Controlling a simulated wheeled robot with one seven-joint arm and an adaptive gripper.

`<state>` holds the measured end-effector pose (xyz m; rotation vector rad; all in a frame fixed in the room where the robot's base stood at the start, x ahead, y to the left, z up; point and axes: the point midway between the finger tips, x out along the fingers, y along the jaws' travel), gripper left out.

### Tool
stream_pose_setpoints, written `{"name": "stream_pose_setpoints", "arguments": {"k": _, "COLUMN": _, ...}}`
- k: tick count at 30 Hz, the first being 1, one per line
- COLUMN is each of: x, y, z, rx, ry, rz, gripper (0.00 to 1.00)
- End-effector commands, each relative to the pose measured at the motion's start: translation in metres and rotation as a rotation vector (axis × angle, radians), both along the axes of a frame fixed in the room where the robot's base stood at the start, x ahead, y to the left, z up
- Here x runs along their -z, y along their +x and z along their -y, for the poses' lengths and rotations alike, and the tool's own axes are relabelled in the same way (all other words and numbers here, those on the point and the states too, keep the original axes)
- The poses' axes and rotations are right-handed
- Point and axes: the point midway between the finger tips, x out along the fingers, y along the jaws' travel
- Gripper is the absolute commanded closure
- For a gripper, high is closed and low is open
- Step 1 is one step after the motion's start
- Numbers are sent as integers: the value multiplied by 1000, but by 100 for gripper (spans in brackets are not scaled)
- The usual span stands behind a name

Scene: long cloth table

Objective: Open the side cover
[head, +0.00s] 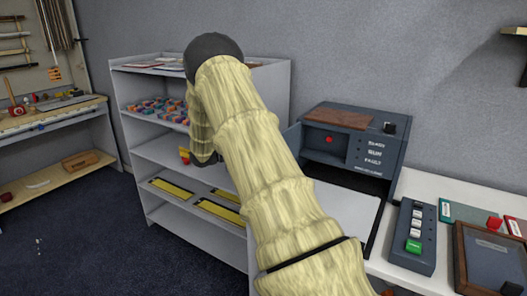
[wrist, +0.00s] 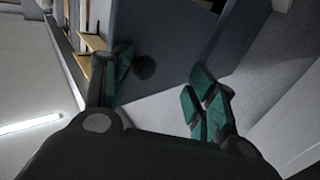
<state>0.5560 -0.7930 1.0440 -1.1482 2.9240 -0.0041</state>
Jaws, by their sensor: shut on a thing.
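The dark blue-grey machine (head: 352,130) stands on the white table, with a red button and lettering on its front. Its side cover (head: 293,138) shows as a narrow strip at the machine's left, mostly hidden behind my arm. In the wrist view the cover is a dark blue-grey panel (wrist: 165,35) with a round black knob (wrist: 145,67). My gripper (wrist: 158,85) has its green-padded fingers on either side of this panel and is shut on it. The exact contact is partly hidden. The head view does not show the gripper clearly.
A grey shelf unit (head: 128,68) with coloured blocks and yellow trays stands left of the machine. Right of it on the table are a button box (head: 413,237), a framed panel (head: 460,262) and green and red items. A workbench (head: 50,120) is at far left.

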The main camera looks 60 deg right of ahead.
Motion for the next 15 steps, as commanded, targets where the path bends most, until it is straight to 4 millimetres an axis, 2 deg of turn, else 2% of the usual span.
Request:
{"name": "stream_pose_setpoints", "arguments": {"k": 9, "x": -1, "y": -1, "z": 3, "rx": 0, "ry": -3, "rz": -2, "gripper": 57}}
{"name": "stream_pose_setpoints", "arguments": {"k": 15, "x": 0, "y": 10, "z": -8, "rx": -1, "ry": -3, "rz": -2, "gripper": 57}}
